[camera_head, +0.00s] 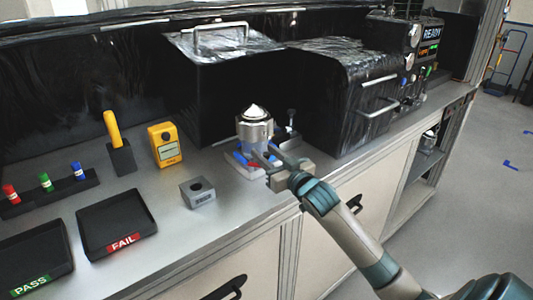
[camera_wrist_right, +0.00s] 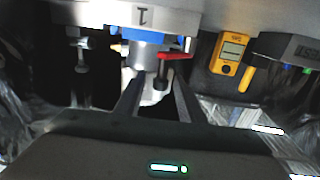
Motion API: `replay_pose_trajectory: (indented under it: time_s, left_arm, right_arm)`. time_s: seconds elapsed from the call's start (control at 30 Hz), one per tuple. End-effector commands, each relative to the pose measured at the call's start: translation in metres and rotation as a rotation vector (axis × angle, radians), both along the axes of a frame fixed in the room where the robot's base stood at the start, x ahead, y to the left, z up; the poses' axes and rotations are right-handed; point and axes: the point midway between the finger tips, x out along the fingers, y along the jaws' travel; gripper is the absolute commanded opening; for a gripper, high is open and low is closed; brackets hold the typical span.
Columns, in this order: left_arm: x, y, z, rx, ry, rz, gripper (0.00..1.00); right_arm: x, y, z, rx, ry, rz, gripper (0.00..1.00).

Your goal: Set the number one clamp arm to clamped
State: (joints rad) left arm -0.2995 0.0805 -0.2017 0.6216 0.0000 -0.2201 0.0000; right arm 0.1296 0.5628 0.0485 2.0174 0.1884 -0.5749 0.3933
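A silver machined housing (camera_head: 254,127) with a pointed top stands in a fixture with blue parts (camera_head: 236,158) on the bench. In the right wrist view, a plate marked with an upside-down "1" (camera_wrist_right: 143,15) shows at the top. My right gripper (camera_head: 268,161) is at the fixture's front right. Its fingers also show in the wrist view (camera_wrist_right: 157,88), spread apart around the black tip; contact is unclear. My left gripper is out of view.
A grey block with a hole (camera_head: 198,192) stands left of the fixture. A yellow meter (camera_head: 164,144), the FAIL tray (camera_head: 117,222) and the PASS tray (camera_head: 32,262) are further left. Black machines (camera_head: 347,95) stand behind and right. The bench front is clear.

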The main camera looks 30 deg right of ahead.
Motion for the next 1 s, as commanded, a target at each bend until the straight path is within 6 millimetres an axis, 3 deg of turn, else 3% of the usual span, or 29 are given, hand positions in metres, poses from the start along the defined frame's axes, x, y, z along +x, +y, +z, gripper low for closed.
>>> replay_pose_trajectory:
  time_s: [0.17, 0.3, 1.0]
  left_arm:
    - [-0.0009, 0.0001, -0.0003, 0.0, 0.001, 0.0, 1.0]
    - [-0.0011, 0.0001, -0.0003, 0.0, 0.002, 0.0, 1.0]
    - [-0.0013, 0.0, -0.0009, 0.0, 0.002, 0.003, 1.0]
  right_arm:
    - [-0.0002, 0.0001, -0.0001, 0.0, 0.0, 0.0, 0.33]
    - [-0.0004, 0.0001, 0.0, 0.0, 0.0, 0.0, 0.0]
    - [0.0037, -0.0038, 0.0001, 0.0, 0.0, 0.112, 0.0]
